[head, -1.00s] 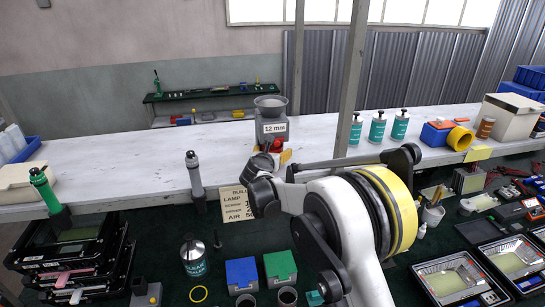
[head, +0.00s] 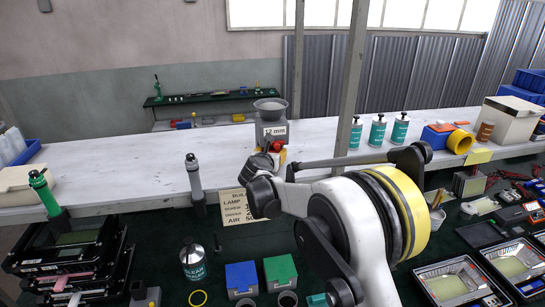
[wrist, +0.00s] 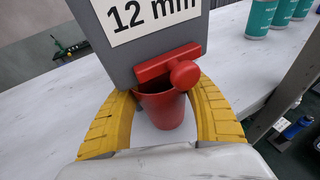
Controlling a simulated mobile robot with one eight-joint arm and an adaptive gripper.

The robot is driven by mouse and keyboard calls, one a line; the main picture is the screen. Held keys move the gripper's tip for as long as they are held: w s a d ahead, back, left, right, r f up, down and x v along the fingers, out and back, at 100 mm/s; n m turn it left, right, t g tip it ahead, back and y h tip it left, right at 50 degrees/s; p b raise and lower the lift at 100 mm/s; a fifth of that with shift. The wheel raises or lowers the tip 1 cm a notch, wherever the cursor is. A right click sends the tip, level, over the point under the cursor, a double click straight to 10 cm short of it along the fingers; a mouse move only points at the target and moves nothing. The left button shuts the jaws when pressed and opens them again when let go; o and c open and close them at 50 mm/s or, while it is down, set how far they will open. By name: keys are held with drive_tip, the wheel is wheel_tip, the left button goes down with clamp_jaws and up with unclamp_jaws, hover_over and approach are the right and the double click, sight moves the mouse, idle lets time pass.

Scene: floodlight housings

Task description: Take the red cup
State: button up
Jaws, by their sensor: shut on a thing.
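The red cup (wrist: 163,110) is under the outlet of a grey dispenser labelled "12 mm" (wrist: 118,45), seen in the wrist view. The dispenser's red handle (wrist: 184,74) hangs just over the cup and covers part of its rim. My gripper (wrist: 163,118) has its two yellow ribbed fingers on either side of the cup, shut on it. The cup looks upright on or just above the white bench. In the head view the dispenser (head: 271,130) stands on the bench, and my arm hides most of the gripper and the cup.
The white bench (head: 120,165) is mostly clear left of the dispenser. A grey post (head: 350,80) rises near the bench. Trays and tools crowd the dark lower surface.

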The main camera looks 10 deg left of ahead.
drive_tip(key=s+b, duration=0.3)
drive_tip(key=s, duration=1.4)
drive_tip(key=shift+s+d+r, duration=0.2)
drive_tip(key=shift+d, duration=0.25)
drive_tip(key=shift+s, duration=0.1)
drive_tip(key=s+d+b, duration=0.1)
drive_tip(key=s+d, duration=0.2)
drive_tip(key=s, duration=0.4)
drive_tip(key=shift+s+d+r, duration=0.15)
drive_tip(key=shift+s+d, duration=0.05)
drive_tip(key=shift+d, duration=0.15)
drive_tip(key=shift+s+d+r+p, duration=0.35)
drive_tip(key=shift+s+r+p, duration=0.05)
drive_tip(key=shift+s+r, duration=0.35)
drive_tip(key=shift+s+d+r+p, duration=0.3)
drive_tip(key=shift+s+r+p, duration=0.1)
drive_tip(key=shift+s+r, duration=0.3)
drive_tip(key=shift+w, duration=0.1)
